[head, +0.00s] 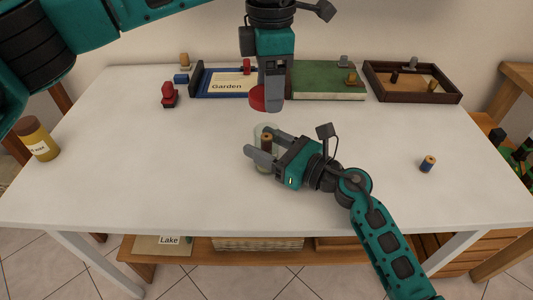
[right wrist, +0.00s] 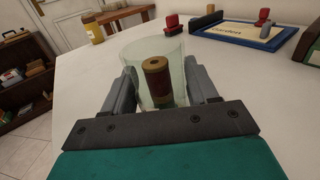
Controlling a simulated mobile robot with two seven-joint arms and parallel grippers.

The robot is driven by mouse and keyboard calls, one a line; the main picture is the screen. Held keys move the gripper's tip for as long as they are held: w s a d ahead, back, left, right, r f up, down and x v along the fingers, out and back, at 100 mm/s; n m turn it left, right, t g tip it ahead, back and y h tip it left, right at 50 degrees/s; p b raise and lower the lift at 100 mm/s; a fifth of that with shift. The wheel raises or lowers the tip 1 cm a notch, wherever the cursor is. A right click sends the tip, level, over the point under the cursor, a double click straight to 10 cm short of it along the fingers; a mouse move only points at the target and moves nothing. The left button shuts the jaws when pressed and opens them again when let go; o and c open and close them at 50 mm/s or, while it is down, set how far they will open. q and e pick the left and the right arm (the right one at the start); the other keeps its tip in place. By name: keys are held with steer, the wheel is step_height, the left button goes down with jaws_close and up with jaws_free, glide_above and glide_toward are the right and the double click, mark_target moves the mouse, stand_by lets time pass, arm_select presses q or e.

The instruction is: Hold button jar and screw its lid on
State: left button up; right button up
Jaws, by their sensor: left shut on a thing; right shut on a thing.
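The clear jar (head: 260,133) stands open on the white table with a brown, spool-like thing inside it. My right gripper (head: 264,153) is shut on the jar, one finger on each side; the right wrist view shows the jar's wide open rim (right wrist: 152,46) between the fingers. My left gripper (head: 270,98) points down, above and slightly behind the jar in the head view. It is shut on the red lid (head: 257,98), which is held apart from the jar. Part of the lid is hidden by the finger.
On the table (head: 130,190) a yellow jar with a brown lid (head: 38,140) stands at left and a small spool (head: 427,164) at right. A red stamp-like thing (head: 169,95), a blue-framed "Garden" board (head: 225,86), a green book (head: 325,82) and a dark tray (head: 412,100) are behind.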

steer(key=c, duration=0.6)
arm_select(q)
glide_above(270, 136)
steer(key=shift+f, duration=2.5)
steer(key=shift+f, duration=0.1)
steer(key=shift+f, duration=0.75)
steer(key=shift+f, duration=0.6)
arm_select(e)
jaws_close()
